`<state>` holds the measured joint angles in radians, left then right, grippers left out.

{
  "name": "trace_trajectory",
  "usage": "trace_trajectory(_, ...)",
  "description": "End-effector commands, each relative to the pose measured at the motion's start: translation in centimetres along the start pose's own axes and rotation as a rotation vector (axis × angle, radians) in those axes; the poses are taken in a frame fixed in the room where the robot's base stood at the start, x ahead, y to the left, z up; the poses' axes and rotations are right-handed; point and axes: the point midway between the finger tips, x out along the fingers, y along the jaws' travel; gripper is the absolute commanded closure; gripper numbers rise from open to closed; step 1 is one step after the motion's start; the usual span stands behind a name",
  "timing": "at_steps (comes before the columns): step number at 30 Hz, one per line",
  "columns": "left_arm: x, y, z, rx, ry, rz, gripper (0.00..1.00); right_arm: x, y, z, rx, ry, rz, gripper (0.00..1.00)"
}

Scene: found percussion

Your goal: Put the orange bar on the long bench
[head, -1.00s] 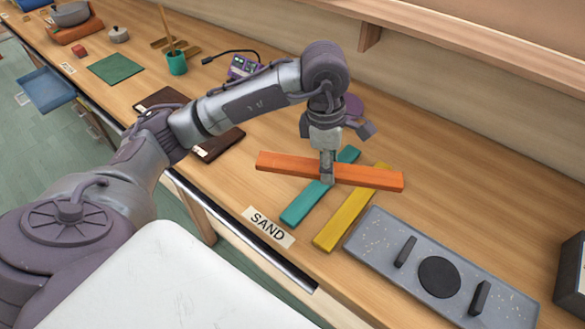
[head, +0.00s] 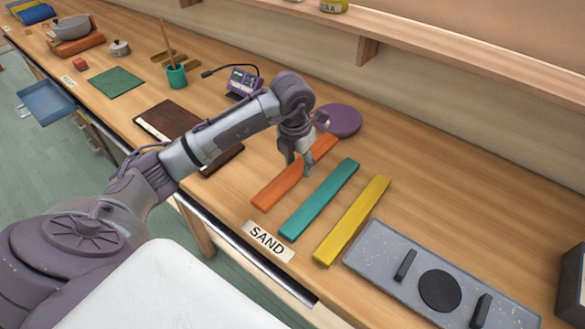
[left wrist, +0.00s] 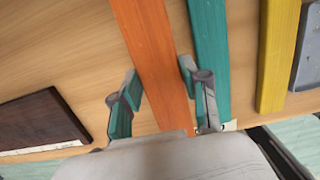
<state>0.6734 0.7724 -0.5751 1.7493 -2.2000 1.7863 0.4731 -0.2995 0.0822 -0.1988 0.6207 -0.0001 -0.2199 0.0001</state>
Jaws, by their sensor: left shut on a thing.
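The orange bar (head: 275,190) is at the left of a row, roughly parallel to a teal bar (head: 320,199) and a yellow bar (head: 353,220). My left gripper (head: 298,168) is shut on the orange bar around its middle. In the left wrist view the fingers stand on either side of the orange bar (left wrist: 152,45), with the teal bar (left wrist: 209,50) close to its right. I cannot tell whether the orange bar rests on the long bench (head: 440,205) or hangs just above it. My right gripper is not in view.
A grey speckled board (head: 385,250) with dark blocks lies at the right. A "SAND" label (head: 267,240) is at the front edge. A purple disc (head: 340,119) is behind the bars, and a dark brown book (head: 170,118) is to the left. Bare wood lies behind the yellow bar.

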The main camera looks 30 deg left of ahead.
Motion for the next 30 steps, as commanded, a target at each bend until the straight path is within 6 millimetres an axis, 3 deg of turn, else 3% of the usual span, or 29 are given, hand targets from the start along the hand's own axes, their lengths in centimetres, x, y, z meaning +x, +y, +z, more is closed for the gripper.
trace_trajectory(3, 0.9, 1.7, 0.2, -0.002, 0.002, -0.001, 0.96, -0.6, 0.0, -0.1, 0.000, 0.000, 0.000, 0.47)
trace_trajectory(7, 1.6, 2.5, 0.4, 0.001, -0.001, -0.001, 0.96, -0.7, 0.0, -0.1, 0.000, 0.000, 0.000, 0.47)
trace_trajectory(16, 5.2, 2.4, -0.1, 0.002, 0.000, -0.002, 0.96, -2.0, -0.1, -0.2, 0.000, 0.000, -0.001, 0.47)
trace_trajectory(27, 5.9, 2.5, -0.1, 0.003, -0.002, -0.001, 0.96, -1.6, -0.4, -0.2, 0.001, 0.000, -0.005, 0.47)
trace_trajectory(28, 5.9, 2.5, -0.2, 0.003, -0.001, -0.001, 0.53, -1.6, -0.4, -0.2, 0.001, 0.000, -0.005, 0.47)
trace_trajectory(30, 5.8, 2.5, -0.2, 0.003, -0.001, -0.001, 0.42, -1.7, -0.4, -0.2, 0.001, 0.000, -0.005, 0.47)
